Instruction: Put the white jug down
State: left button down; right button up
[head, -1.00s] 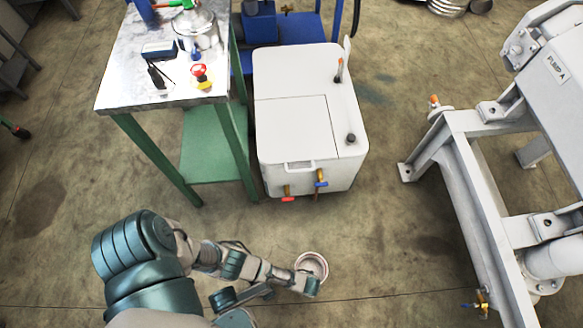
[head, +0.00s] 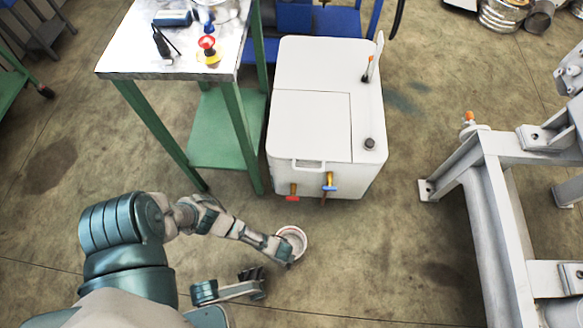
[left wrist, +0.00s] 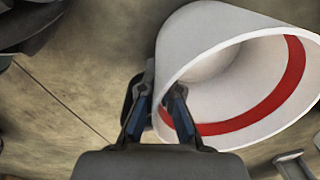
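The white jug (head: 294,240) is a round, open-topped vessel with a red band inside, held out over the concrete floor in the head view. In the left wrist view the jug (left wrist: 235,70) fills the upper right, with its mouth tilted toward the lower right. My left gripper (head: 284,252) is at the jug's near side. In the left wrist view its fingers (left wrist: 160,90) are closed at the jug's edge, one in front of its wall. The exact contact is partly hidden. My right gripper (head: 256,276) is below and left of the jug, small and dark, apparently empty.
A white box-shaped unit (head: 310,120) with red and blue valves stands just beyond the jug. A green-legged metal-topped bench (head: 130,65) is at left. A grey steel frame (head: 490,200) stands at right. The floor between the unit and frame is clear.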

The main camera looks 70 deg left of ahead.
pick_arm(q)
jog(key=shift+w+r, duration=0.15)
jog(key=shift+f, duration=0.2)
jog(key=c, duration=1.3)
grip_release()
